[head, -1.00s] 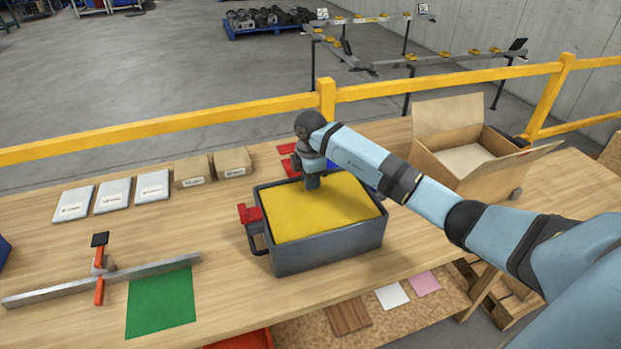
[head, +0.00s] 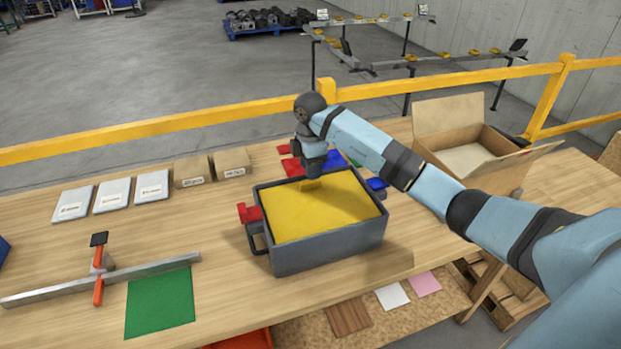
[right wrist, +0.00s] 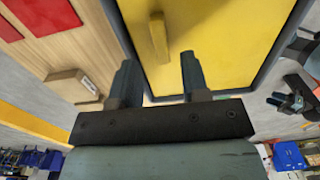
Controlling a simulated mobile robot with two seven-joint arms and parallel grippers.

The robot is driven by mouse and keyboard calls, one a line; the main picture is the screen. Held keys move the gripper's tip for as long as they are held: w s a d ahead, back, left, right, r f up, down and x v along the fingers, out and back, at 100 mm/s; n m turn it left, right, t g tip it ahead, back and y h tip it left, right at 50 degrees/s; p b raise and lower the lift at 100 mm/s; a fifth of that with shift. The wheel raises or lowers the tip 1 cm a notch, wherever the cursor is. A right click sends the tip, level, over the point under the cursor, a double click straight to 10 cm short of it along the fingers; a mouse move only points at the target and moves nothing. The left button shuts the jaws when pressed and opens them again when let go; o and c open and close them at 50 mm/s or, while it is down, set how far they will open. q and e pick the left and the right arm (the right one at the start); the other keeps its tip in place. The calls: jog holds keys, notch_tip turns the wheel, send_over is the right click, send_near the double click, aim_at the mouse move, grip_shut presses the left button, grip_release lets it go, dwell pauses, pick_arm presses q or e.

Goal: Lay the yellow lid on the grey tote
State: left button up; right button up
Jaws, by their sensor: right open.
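The yellow lid (head: 330,213) lies on the grey tote (head: 330,248), with the tote's dark rim showing around it. In the right wrist view the lid (right wrist: 225,45) carries a yellow bar handle (right wrist: 158,38). The handle also shows in the head view (head: 311,185), near the lid's far edge. My right gripper (head: 312,178) is above the handle and apart from it. In the right wrist view its two fingers (right wrist: 160,72) are spread, with nothing between the tips. My left gripper is not in view.
A red part (head: 248,213) and a blue part (head: 377,184) stick out at the tote's sides. An open cardboard box (head: 470,165) stands to the right.

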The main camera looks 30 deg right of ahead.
notch_tip(320, 180, up, 8)
jog(key=shift+b, duration=0.35)
jog(key=shift+f, duration=0.1)
